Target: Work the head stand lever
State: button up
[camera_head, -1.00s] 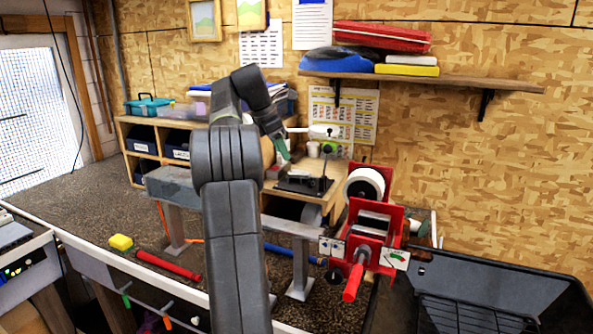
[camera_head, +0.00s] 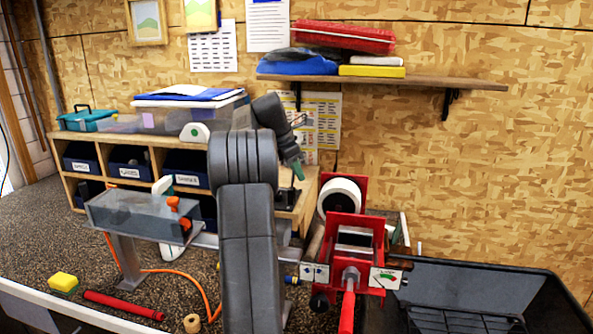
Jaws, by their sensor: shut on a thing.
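My gripper (camera_head: 297,172) points down over the right end of the wooden shelf unit, behind and left of the red machine. Its jaws look closed at a small dark upright part (camera_head: 286,196), which I take to be the head stand lever. The contact is small in the picture, and my own arm hides much of the stand's base and left side. The dark part stands at the top of the wooden unit, close to the gripper tips.
A red machine (camera_head: 332,238) with a white roll (camera_head: 340,196) stands just right of my arm. A grey trough (camera_head: 140,215) with orange clamps is on the left. A wall shelf (camera_head: 430,82) is above. A black bin (camera_head: 490,290) is at the lower right.

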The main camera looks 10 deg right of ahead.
grip_shut()
jog(key=shift+d+r, duration=0.1)
jog(key=shift+s+d+f+m+t+y+p, duration=0.2)
jog(key=shift+d+f+t+y+p, duration=0.3)
jog(key=shift+y, duration=0.6)
jog(key=shift+s+d+f+m+t+y+p, duration=0.15)
jog(key=shift+s+d+f+t+y+p, duration=0.3)
jog(key=shift+y, duration=0.65)
jog(key=shift+s+d+f+m+t+y+p, duration=0.1)
jog(key=shift+d+f+m+t+y+p, duration=0.1)
jog(key=shift+d+t+y+p, duration=0.65)
jog(key=shift+a+g+y+b, duration=0.1)
jog(key=shift+g+y+b, duration=0.2)
jog(key=shift+y+b, duration=0.05)
jog(key=o, duration=0.9)
grip_release()
